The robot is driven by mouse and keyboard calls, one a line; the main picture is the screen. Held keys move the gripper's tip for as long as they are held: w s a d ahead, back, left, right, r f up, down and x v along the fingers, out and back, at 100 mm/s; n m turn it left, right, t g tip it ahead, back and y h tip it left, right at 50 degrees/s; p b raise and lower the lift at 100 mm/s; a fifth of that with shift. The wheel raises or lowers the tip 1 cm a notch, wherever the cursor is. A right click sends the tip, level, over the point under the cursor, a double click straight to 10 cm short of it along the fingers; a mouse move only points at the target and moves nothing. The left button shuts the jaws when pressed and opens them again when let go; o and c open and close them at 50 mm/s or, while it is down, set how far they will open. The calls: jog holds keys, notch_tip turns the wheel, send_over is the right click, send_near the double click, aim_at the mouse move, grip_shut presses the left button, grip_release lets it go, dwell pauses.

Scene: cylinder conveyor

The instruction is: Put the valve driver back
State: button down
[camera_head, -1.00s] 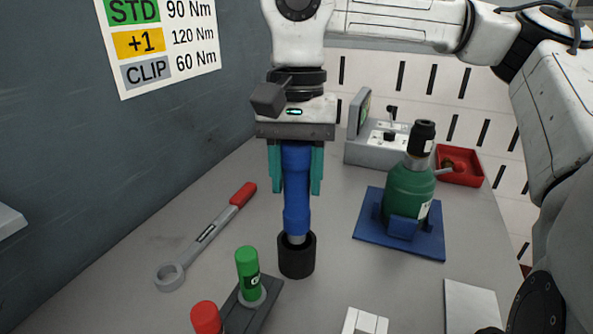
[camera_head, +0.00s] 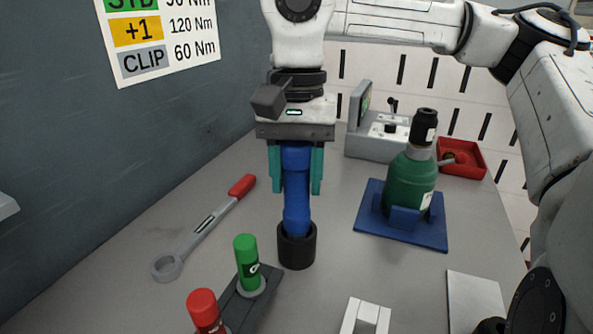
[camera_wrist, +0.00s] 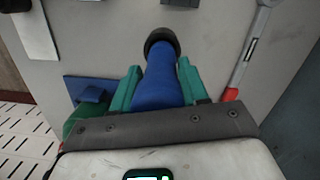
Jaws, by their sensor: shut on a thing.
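The valve driver, a blue tool (camera_head: 296,212), stands upright with its lower end inside a black round cup (camera_head: 297,253) on the bench. My gripper (camera_head: 296,188), with teal fingers on either side, is shut on its blue body above the cup. The cup's rim hides the driver's tip. In the wrist view the blue driver (camera_wrist: 160,80) runs from between the fingers (camera_wrist: 157,76) to the black cup (camera_wrist: 163,36). I cannot tell whether the tip touches the cup's floor.
A red-handled wrench (camera_head: 205,226) lies left of the cup. A green cylinder (camera_head: 247,262) and a red one (camera_head: 205,310) stand on a dark rack in front. A green bottle (camera_head: 410,183) on a blue base (camera_head: 371,222), a grey control box (camera_head: 370,146) and a red tray (camera_head: 472,172) are to the right.

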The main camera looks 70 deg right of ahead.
aim_at(297, 194)
jog(key=shift+f+b, duration=1.4)
jog(key=shift+f, duration=0.45)
jog(key=shift+c, duration=2.4)
grip_release()
jog(key=shift+r+p, duration=2.15)
jog(key=shift+r, duration=0.9)
